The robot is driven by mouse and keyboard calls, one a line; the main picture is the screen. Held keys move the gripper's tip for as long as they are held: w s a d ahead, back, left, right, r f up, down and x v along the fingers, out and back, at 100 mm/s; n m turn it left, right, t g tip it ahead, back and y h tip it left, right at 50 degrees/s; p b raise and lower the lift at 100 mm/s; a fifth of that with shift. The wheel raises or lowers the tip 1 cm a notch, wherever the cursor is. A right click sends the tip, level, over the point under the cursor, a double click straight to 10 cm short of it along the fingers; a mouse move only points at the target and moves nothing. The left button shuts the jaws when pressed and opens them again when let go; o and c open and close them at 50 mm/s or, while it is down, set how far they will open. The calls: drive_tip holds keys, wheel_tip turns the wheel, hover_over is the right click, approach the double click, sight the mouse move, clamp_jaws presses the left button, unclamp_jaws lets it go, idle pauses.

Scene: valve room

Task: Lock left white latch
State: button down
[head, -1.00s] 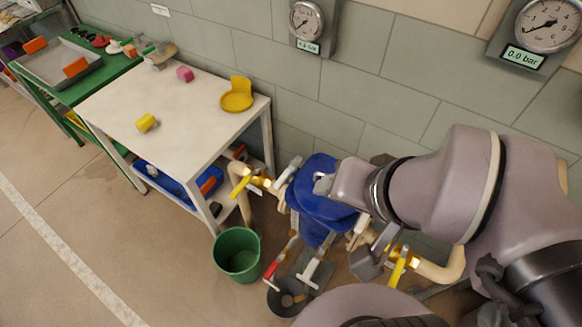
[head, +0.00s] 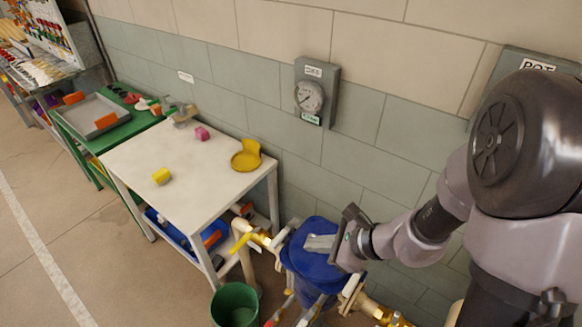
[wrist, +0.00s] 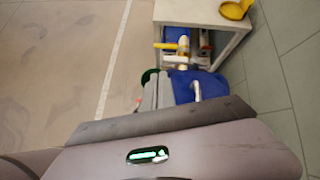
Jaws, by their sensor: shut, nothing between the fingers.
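The blue filter housing (head: 312,278) stands low by the wall, between pipes with brass valves. A small white handle (head: 282,236) shows at its left edge, likely the left white latch; whether it is locked is unclear. In the wrist view, a white bar (wrist: 197,91) lies against the blue housing (wrist: 212,84); I cannot tell which latch it is. My gripper (head: 319,243) is over the top of the housing, its grey fingers together and empty, pointing left. In the wrist view the gripper (wrist: 158,88) overlaps the housing's left part; contact cannot be judged.
A yellow-handled valve (head: 242,243) sits left of the housing. A green bucket (head: 235,306) stands on the floor below. A white table (head: 205,165) holds a yellow dish, a yellow block and a pink block. A gauge (head: 310,96) hangs on the wall. Floor at left is clear.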

sight(292, 252)
drive_tip(key=d+f+m, duration=0.2)
drive_tip(key=f, duration=0.1)
drive_tip(key=d+f+m, duration=0.1)
drive_tip(key=shift+w+f+m+t+h, duration=0.3)
drive_tip(key=shift+f+t+h, duration=0.1)
drive_tip(key=shift+a, duration=0.1)
drive_tip(key=b+x, duration=0.3)
drive_tip(key=x, duration=0.7)
drive_tip(key=shift+f, duration=0.15)
drive_tip(key=shift+w+a, duration=0.85)
drive_tip(key=shift+a, duration=0.25)
drive_tip(key=shift+w+a+r, duration=0.2)
drive_tip(key=shift+w+a, duration=0.2)
drive_tip(key=shift+a, duration=0.05)
drive_tip(key=shift+b, duration=0.3)
